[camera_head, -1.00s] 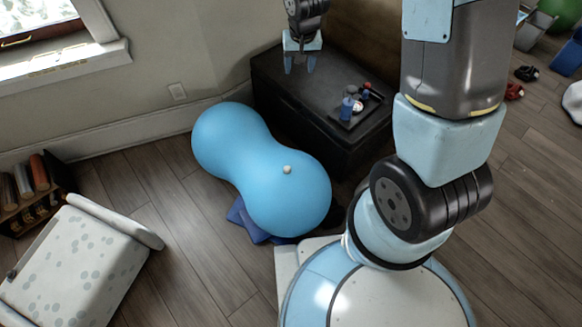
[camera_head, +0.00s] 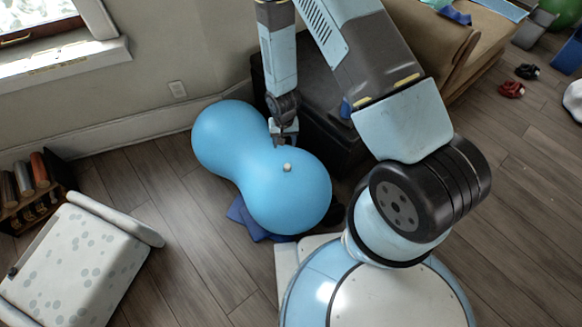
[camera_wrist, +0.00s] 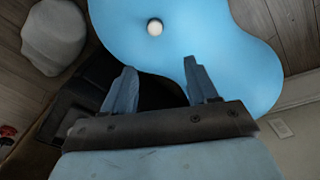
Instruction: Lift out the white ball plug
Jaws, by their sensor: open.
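The small white ball plug (camera_head: 287,167) sits on top of the near lobe of a blue peanut-shaped exercise ball (camera_head: 228,142). In the wrist view the plug (camera_wrist: 155,27) shows beyond my fingertips, upper middle, on the blue surface (camera_wrist: 235,60). My gripper (camera_head: 284,142) is open and empty, just behind the plug and close to the blue ball's waist in the head view. In the wrist view its two fingers (camera_wrist: 160,72) are spread, apart from the plug. Whether a finger touches the ball cannot be told.
A dark box (camera_head: 335,150) stands behind the ball, partly hidden by my arm. A dark blue cloth (camera_head: 246,217) lies beneath the ball. A spotted white seat (camera_head: 75,265) and a small book rack (camera_head: 35,195) stand at left. Floor between them and the ball is clear.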

